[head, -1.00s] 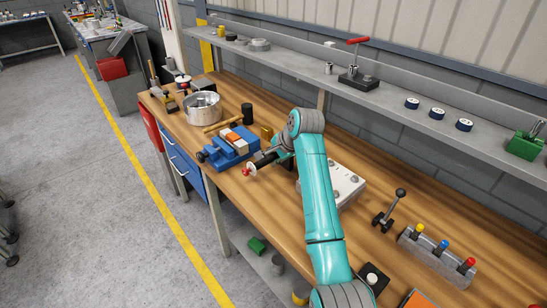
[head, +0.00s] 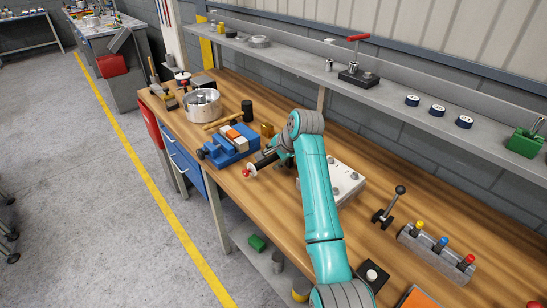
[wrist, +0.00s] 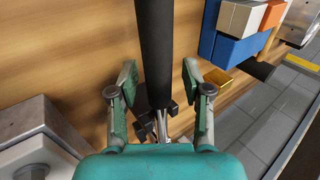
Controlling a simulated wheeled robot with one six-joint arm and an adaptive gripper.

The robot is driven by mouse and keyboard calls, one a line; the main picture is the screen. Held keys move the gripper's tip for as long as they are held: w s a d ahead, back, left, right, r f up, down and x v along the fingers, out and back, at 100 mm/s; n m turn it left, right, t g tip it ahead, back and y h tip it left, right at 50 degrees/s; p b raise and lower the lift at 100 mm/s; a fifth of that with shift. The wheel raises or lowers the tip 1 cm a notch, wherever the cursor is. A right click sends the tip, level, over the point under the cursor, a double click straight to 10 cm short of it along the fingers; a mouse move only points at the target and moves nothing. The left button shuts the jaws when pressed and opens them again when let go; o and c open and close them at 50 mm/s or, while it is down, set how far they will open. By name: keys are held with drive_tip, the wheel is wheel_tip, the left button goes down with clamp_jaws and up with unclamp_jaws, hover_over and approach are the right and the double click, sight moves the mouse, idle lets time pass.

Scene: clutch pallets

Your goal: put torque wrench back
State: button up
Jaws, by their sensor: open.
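A long black bar, which looks like the torque wrench's handle (wrist: 155,45), runs down from the top of the wrist view between my fingers. Metal and dark parts show at its lower end, partly hidden by my gripper. My gripper (wrist: 159,82) is open, with one green finger on each side of the bar and gaps visible beside it. In the head view my gripper (head: 268,157) is low over the bench, just right of the blue vise; the wrench is hard to tell apart from it there.
The blue vise (head: 218,155) holds an orange-topped block close to my gripper. A small brass block (wrist: 220,83) also lies near. A white box (head: 345,185) with knobs stands to the right. A steel pot (head: 203,109) and a mallet (head: 247,110) stand further back. A shelf (head: 290,68) runs along the wall.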

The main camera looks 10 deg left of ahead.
drive_tip(key=shift+r, duration=0.15)
drive_tip(key=shift+r, duration=0.3)
drive_tip(key=v, duration=1.2)
drive_tip(key=shift+s+r, duration=0.1)
drive_tip(key=shift+r, duration=0.05)
